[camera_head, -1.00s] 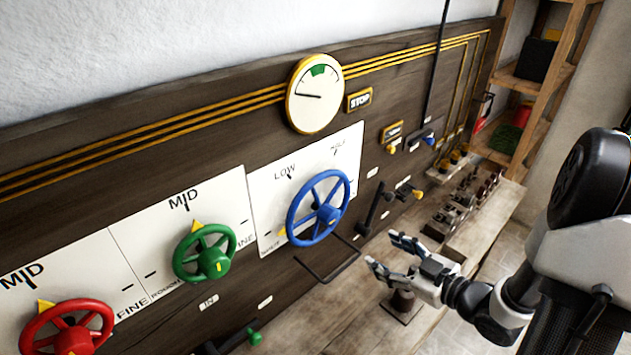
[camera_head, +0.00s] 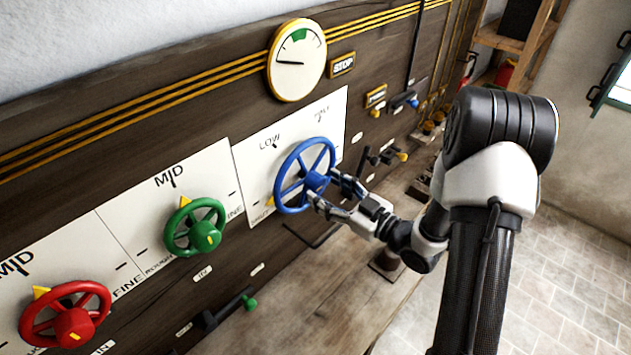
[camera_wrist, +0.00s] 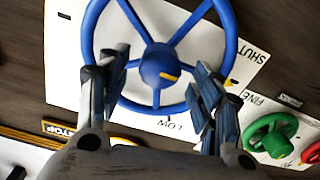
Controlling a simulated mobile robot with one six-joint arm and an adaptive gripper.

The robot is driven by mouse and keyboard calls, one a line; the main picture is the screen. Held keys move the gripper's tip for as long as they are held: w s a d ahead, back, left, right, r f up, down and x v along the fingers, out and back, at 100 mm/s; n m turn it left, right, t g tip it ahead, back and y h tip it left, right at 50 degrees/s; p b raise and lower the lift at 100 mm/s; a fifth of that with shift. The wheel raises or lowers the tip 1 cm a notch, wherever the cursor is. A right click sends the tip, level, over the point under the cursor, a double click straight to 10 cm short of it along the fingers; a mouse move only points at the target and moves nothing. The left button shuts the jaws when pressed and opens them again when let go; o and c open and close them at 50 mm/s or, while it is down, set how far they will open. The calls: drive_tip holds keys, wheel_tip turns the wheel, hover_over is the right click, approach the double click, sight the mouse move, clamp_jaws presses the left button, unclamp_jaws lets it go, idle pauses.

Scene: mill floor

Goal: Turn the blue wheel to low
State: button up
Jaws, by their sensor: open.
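The blue wheel (camera_head: 292,197) is mounted on a white plate (camera_head: 252,162) with the marks SHUT, LOW and HALF. Its yellow pointer (camera_head: 269,202) is at the lower left, by SHUT, away from the LOW mark at the upper left. In the wrist view the blue wheel (camera_wrist: 231,45) is upside down, with a yellow line on its hub. My gripper (camera_head: 330,190) is in front of the wheel's right side. In the wrist view my gripper (camera_wrist: 156,75) has its fingers spread, one on each side of the hub. I cannot tell whether they touch the wheel.
A green wheel (camera_head: 180,243) and a red wheel (camera_head: 98,297) are to the left, both on MID. A round gauge (camera_head: 297,82) and a STOP plate (camera_head: 342,65) are above. Small levers (camera_head: 385,155) are to the right. A wooden bench (camera_head: 290,325) runs below the panel.

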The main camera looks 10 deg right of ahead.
sight(322, 186)
drive_tip(key=shift+x, duration=2.2)
drive_tip(key=c, duration=1.1)
drive_tip(key=shift+o, duration=0.2)
drive_tip(key=shift+m, duration=0.4)
drive_tip(key=m, duration=0.5)
drive_tip(key=shift+m+p, duration=0.3)
drive_tip(key=shift+p, duration=0.05)
drive_tip(key=m+p, duration=0.1)
drive_tip(key=m, duration=0.4)
drive_tip(key=shift+m, duration=0.4)
